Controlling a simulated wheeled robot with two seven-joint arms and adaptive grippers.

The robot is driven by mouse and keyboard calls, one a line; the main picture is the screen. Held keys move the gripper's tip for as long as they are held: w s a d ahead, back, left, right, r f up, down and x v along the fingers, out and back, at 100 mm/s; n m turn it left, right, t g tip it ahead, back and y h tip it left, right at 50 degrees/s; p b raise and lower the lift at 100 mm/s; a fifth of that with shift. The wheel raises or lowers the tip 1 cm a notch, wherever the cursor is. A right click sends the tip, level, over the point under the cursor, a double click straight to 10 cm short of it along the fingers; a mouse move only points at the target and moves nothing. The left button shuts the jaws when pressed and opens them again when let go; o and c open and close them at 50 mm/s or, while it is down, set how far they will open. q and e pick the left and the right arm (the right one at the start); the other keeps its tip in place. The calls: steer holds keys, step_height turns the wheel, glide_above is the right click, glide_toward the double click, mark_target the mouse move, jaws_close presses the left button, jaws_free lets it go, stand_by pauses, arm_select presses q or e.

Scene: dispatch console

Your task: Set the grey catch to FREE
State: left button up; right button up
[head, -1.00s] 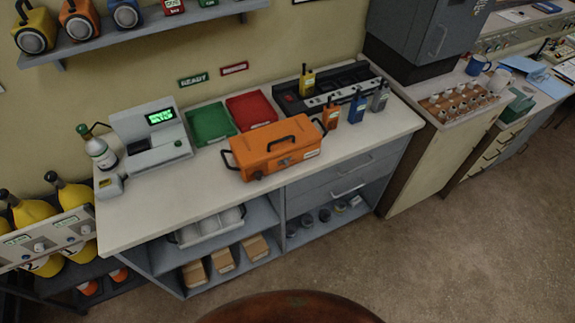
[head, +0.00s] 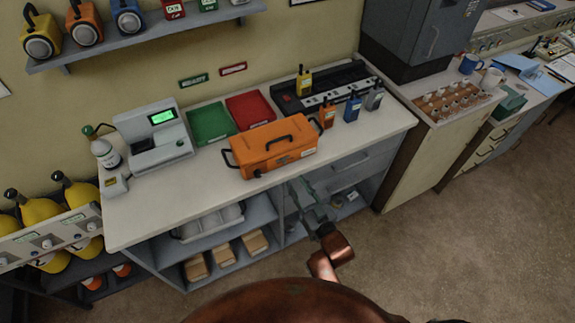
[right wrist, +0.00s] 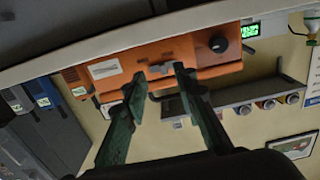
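The orange case (head: 273,145) stands on the white counter, with a black handle on its lid. Its front carries a small grey catch (head: 283,161) and a dark round knob (head: 257,173). In the right wrist view the case (right wrist: 190,55) appears upside down, with the catch (right wrist: 160,69) between the fingertips in the picture. Any FREE marking is too small to read. My right gripper (head: 302,190) is in front of the counter, below and apart from the case. Its fingers (right wrist: 160,74) are spread with nothing between them. My left gripper is out of view.
Green (head: 211,122) and red (head: 250,110) trays lie behind the case. Handheld radios (head: 352,107) stand to its right, and a scale-like device (head: 155,138) to its left. The counter's front edge (head: 215,206) and open shelves lie close to my right gripper.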

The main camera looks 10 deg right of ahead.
mark_target(285, 163)
steer(key=w, duration=0.2)
steer(key=w+a+r, duration=0.1)
steer(key=w, duration=0.2)
steer(key=w+a, duration=0.1)
steer(key=w, duration=0.1)
steer(key=shift+w+a+r+b, duration=0.2)
steer(key=shift+a+r+b, duration=0.05)
steer(key=shift+r+b, duration=0.1)
steer(key=shift+c, duration=0.7)
jaws_close()
